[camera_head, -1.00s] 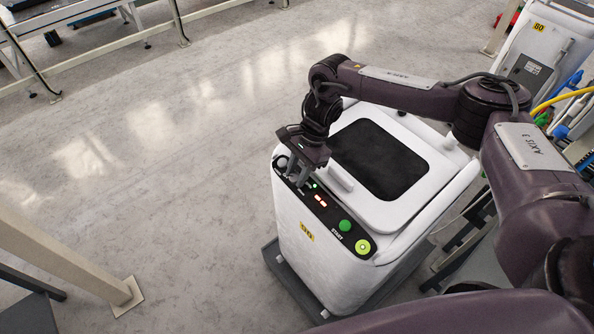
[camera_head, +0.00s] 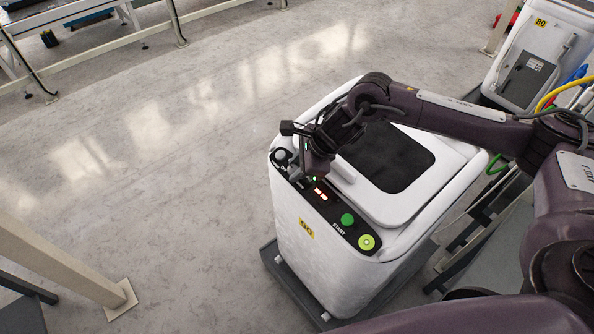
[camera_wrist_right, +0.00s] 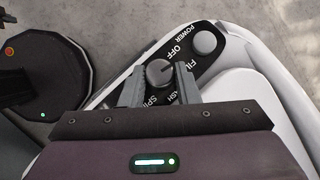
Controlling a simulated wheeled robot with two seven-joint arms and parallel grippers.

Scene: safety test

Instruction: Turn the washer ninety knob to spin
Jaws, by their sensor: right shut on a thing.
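The washer marked 90 (camera_head: 306,229) is a white machine with a black control panel along its front edge. Its grey round knob (camera_wrist_right: 160,74) shows in the right wrist view, with the words OFF, FILL, WASH and SPIN around it, partly covered by the fingers. A pale mark on the knob seems to face the upper right, near OFF and FILL. My right gripper (camera_wrist_right: 159,78) has one finger on each side of the knob and is shut on it. In the head view this gripper (camera_head: 299,172) is at the panel's far end, hiding the knob. My left gripper is not in view.
On the panel are red lit digits (camera_head: 321,194), a green START button (camera_head: 347,219) and a yellow-green button (camera_head: 366,242). A POWER button (camera_wrist_right: 205,43) is close to the knob. A second machine, marked 80 (camera_head: 540,22), stands at upper right.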

